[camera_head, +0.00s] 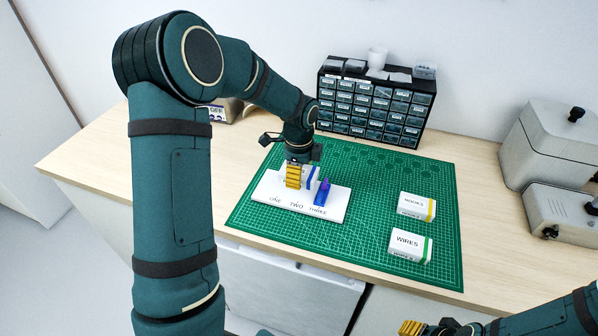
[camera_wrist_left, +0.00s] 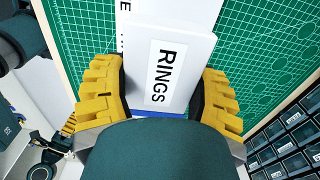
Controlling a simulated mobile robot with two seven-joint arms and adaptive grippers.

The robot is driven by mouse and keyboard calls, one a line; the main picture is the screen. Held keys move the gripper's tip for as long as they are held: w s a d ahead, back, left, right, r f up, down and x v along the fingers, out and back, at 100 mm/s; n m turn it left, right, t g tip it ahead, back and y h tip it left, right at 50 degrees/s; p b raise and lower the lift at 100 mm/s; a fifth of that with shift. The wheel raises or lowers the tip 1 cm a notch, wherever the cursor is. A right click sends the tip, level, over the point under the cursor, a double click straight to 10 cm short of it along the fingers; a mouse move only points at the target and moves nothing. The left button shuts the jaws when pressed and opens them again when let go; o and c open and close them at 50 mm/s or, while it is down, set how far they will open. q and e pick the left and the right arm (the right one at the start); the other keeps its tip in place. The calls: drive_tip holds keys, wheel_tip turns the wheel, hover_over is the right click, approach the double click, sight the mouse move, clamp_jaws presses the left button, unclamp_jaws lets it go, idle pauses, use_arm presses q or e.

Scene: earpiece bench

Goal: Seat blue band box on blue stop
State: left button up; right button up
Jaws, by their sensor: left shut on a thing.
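The blue band box (camera_wrist_left: 200,55) is white with a RINGS label, and a strip of its blue band shows at its lower edge in the left wrist view. My left gripper (camera_head: 293,177) is shut on it, with yellow fingers on either side. In the head view the box (camera_head: 309,172) is partly hidden behind the fingers, above the white board (camera_head: 274,203). A blue stop (camera_head: 322,194) stands on the board near the word THREE, beside the box. I cannot tell whether box and board touch. My right gripper (camera_head: 411,327) is low at the bottom edge, partly cut off.
A white box with a yellow band (camera_head: 416,207) and a WIRES box with a green band (camera_head: 409,246) lie on the green mat (camera_head: 375,180). A drawer cabinet (camera_head: 374,105) stands behind. Grey machines (camera_head: 555,150) stand at the right. The mat between board and boxes is clear.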

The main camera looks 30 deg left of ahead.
sight(299, 193)
use_arm(q)
drive_tip(key=shift+f+b, duration=1.2)
drive_tip(key=shift+f, duration=1.4)
drive_tip(key=shift+f, duration=0.35)
drive_tip(key=o, duration=1.3)
wheel_tip(299, 193, up, 12)
